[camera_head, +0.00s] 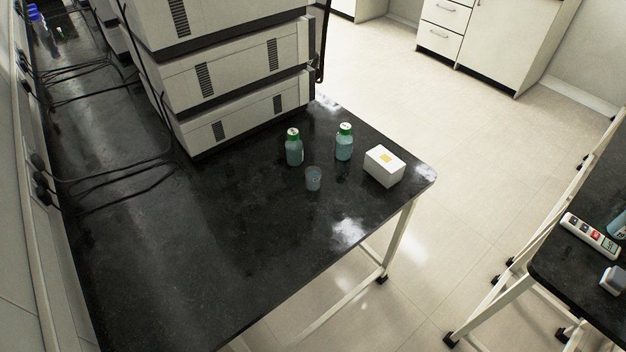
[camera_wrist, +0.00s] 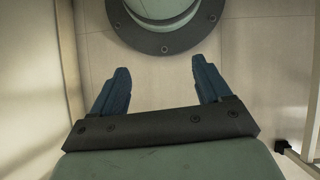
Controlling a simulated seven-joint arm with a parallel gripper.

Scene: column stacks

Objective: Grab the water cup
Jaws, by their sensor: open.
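The water cup (camera_head: 313,178) is a small clear bluish cup. It stands upright on the black table (camera_head: 220,250) in the head view, in front of two green-capped bottles. My gripper (camera_wrist: 157,88) shows only in the wrist view. Its two blue fingers are apart with nothing between them, above pale floor. The cup is not in the wrist view, and my gripper is not in the head view.
Two bottles, one left (camera_head: 294,150) and one right (camera_head: 344,143), stand just behind the cup. A white box (camera_head: 384,166) sits to its right near the table edge. Stacked instruments (camera_head: 245,90) rise behind. Cables (camera_head: 120,170) lie at left. The table front is clear.

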